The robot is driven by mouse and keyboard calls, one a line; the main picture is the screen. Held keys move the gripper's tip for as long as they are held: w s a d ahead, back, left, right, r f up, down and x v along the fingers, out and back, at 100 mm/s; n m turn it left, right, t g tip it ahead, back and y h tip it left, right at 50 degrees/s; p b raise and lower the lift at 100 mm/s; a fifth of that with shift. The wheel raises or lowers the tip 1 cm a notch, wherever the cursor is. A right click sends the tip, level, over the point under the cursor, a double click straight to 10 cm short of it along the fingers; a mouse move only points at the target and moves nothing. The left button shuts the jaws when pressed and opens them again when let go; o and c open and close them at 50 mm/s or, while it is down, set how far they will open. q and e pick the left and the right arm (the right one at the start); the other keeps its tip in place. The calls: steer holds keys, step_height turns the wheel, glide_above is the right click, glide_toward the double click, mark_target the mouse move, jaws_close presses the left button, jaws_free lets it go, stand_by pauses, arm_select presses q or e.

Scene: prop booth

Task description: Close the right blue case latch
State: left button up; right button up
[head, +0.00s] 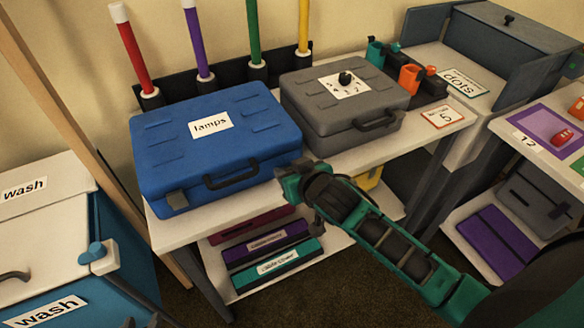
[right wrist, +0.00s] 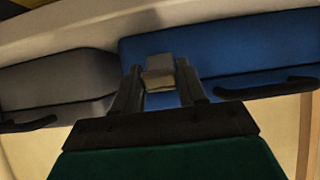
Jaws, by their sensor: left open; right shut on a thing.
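The closed blue case (head: 165,150), labelled lamps, sits on the white shelf top. Its left latch (head: 177,200) is a grey tab on the front face. In the right wrist view the right latch (right wrist: 159,72), a grey block, sits between the fingers of my right gripper, in front of the blue case (right wrist: 250,50). My right gripper (head: 285,172) is shut on that latch at the case's front right corner. In the head view it hides the latch, and I cannot tell the latch's angle. Only the tips of my left gripper (head: 141,323) show at the bottom edge, apart and empty.
A grey case (head: 330,115) stands close right of the blue case. Its handle (head: 380,122) sticks out in front. Coloured tubes in a dark rack stand behind. A wash cabinet (head: 50,220) is at the left. Flat boxes (head: 275,263) lie on the lower shelf.

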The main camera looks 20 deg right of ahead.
steer(key=shift+w+r+g, duration=0.15)
steer(key=shift+r+g, duration=0.05)
steer(key=shift+g, duration=0.3)
steer(key=o, duration=1)
steer(key=shift+c, duration=0.2)
steer(key=v, duration=1.3)
